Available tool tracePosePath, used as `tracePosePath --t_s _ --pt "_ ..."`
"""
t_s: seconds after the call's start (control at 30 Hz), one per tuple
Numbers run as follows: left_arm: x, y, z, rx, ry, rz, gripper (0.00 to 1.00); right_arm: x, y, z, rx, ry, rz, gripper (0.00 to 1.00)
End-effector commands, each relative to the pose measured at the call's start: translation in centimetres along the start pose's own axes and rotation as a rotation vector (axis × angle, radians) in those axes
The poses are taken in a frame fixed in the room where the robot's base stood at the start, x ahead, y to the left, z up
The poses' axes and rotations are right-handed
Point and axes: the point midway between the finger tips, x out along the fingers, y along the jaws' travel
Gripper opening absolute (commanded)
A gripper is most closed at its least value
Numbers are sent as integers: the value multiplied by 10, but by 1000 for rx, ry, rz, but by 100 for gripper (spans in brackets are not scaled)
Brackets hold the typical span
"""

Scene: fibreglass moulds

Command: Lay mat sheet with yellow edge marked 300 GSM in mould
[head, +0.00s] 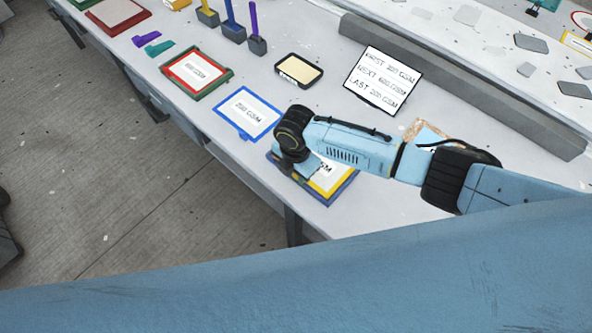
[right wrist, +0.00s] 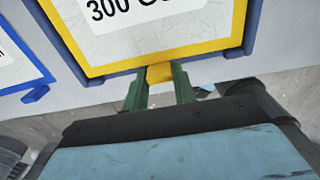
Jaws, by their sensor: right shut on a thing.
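The mat sheet with the yellow edge (head: 346,180) lies flat within a blue-grey frame (head: 347,191) near the table's front edge. In the right wrist view its yellow border (right wrist: 215,50) and the print "300 G…" show, with the blue-grey frame (right wrist: 65,45) around it. My right gripper (right wrist: 160,80) is shut on the sheet's yellow tab (right wrist: 159,73), with green fingers on either side. In the head view my right wrist hides the tab and part of the sheet. I cannot tell whether the sheet is raised off the frame. My left gripper is not in view.
A blue-edged sheet (head: 273,121) lies just left. Beyond are a red-edged sheet (head: 177,73) in a green frame, a black-rimmed tray (head: 316,78) with a cream inside and a lettered card (head: 384,78). Brushes in dark pots (head: 234,34) stand farther back. A grey bar (head: 470,88) borders the table's right.

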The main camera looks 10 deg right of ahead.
Motion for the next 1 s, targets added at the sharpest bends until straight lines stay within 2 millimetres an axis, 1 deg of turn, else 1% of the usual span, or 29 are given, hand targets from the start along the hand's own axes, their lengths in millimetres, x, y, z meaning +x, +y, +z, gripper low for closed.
tracePosePath --t_s 0.17,0.2,0.37,0.63,0.73,0.87,1.0 --pt "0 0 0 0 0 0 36 0 0 0 0 0 0 5" --pt "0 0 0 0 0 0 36 0 0 0 0 0 0 30" --pt "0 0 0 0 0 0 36 0 0 0 0 0 0 51" --pt "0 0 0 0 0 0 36 0 0 0 0 0 0 52" --pt "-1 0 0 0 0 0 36 -6 0 0 0 1 1 52" --pt "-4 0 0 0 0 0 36 -24 1 0 0 0 3 52" --pt "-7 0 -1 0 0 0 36 -56 1 0 -2 -1 5 52"
